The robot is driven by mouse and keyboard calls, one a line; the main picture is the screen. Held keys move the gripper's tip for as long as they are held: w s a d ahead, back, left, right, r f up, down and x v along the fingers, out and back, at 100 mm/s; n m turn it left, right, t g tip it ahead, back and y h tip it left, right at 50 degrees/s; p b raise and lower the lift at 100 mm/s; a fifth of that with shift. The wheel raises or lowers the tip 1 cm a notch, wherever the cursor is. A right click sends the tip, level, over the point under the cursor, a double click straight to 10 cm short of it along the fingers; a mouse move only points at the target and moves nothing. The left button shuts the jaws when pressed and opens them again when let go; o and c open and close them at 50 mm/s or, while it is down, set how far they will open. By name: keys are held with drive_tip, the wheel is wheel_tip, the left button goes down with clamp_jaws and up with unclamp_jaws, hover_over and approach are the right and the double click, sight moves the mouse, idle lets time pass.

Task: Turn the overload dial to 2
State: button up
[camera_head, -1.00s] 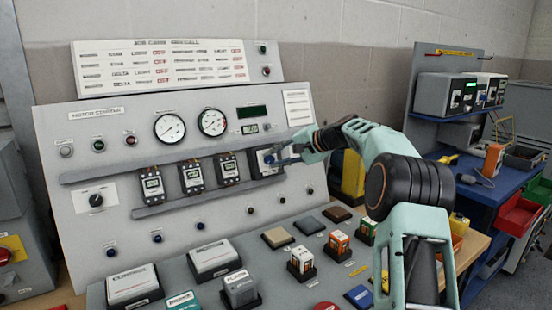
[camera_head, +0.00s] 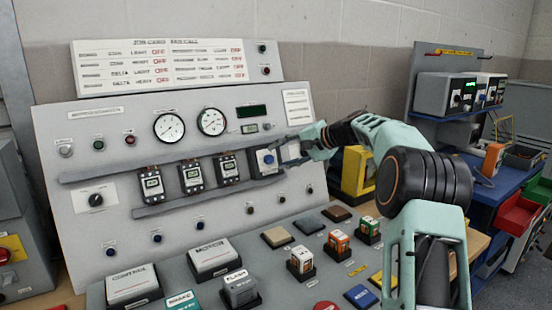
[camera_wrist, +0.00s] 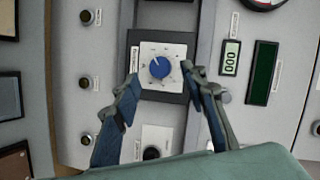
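The overload dial (camera_wrist: 160,67) is a round blue knob on a white scale plate in a dark square frame. A pale pointer line on it points toward the upper left in the wrist view; the scale numbers are too small to read. In the head view the dial (camera_head: 269,158) sits at the right end of the row of panel devices. My gripper (camera_wrist: 160,76) is open, with one finger on each side of the dial plate in the wrist view, apart from the knob. In the head view my gripper (camera_head: 287,152) is just right of the dial, holding nothing.
A small digital display (camera_wrist: 230,58) and a dark green screen (camera_wrist: 263,72) are to the dial's right in the wrist view. Three relay-like devices stand left of the dial, the nearest one (camera_head: 227,168) close by. Blocks and buttons cover the sloped desk below.

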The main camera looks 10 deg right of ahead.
drive_tip(key=v, duration=0.9)
drive_tip(key=shift+s, duration=0.15)
